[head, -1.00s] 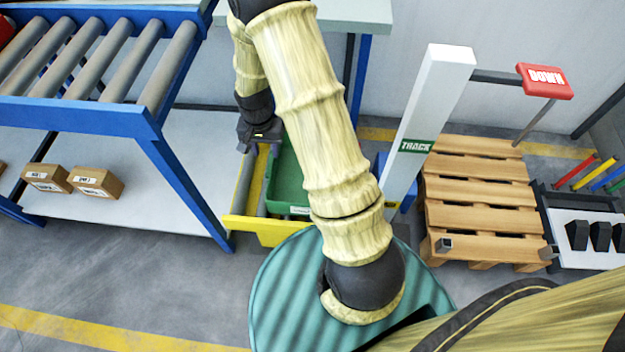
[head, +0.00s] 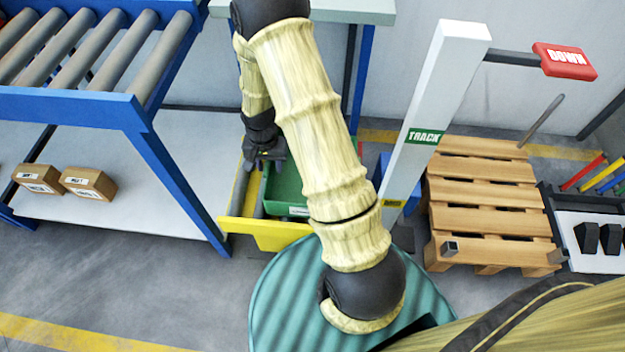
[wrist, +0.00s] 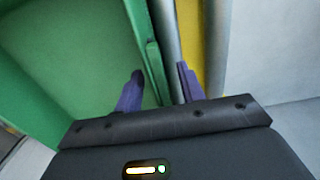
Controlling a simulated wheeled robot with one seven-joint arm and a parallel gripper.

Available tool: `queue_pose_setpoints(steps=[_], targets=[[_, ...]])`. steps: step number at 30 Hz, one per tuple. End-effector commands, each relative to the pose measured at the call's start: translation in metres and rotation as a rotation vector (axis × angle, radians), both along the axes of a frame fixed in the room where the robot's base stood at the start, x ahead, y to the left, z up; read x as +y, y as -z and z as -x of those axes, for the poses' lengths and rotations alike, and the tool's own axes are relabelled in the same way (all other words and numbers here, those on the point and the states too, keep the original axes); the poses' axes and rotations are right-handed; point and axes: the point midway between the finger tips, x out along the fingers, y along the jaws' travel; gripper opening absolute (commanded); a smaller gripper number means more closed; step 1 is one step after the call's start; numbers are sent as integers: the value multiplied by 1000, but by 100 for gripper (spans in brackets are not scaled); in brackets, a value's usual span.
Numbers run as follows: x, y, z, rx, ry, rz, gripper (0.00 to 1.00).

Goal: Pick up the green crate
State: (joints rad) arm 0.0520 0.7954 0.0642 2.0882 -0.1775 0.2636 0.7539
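The green crate (head: 285,187) sits in a yellow-ended holder (head: 262,234) on the floor side of the scene, partly hidden by my arm in the head view. In the wrist view the crate's inside (wrist: 75,50) fills the left, and its side wall (wrist: 152,70) runs down between my fingers. My gripper (wrist: 158,82) is open, with one finger on the crate's inner side and the other over the grey roller and yellow strip. I see a gap between the fingers and cannot tell whether either touches the wall. In the head view my gripper (head: 264,162) is at the crate's left edge.
A blue-framed roller conveyor (head: 75,108) stands at left, with two cardboard boxes (head: 62,181) on its lower shelf. A white post (head: 440,105) marked TRACK stands right of the crate. A wooden pallet (head: 485,195) lies beyond it. A table (head: 355,10) is behind.

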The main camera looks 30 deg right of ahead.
Motion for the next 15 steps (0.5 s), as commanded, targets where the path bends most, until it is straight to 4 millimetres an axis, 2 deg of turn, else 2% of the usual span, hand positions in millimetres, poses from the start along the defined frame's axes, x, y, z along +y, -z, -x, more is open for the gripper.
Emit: queue_pose_setpoints(steps=[1, 3, 15], targets=[[0, 12, 0, 1, -1, -1, 39], [0, 17, 0, 0, -1, 0, 39], [0, 16, -1, -1, -1, 0, 39]])
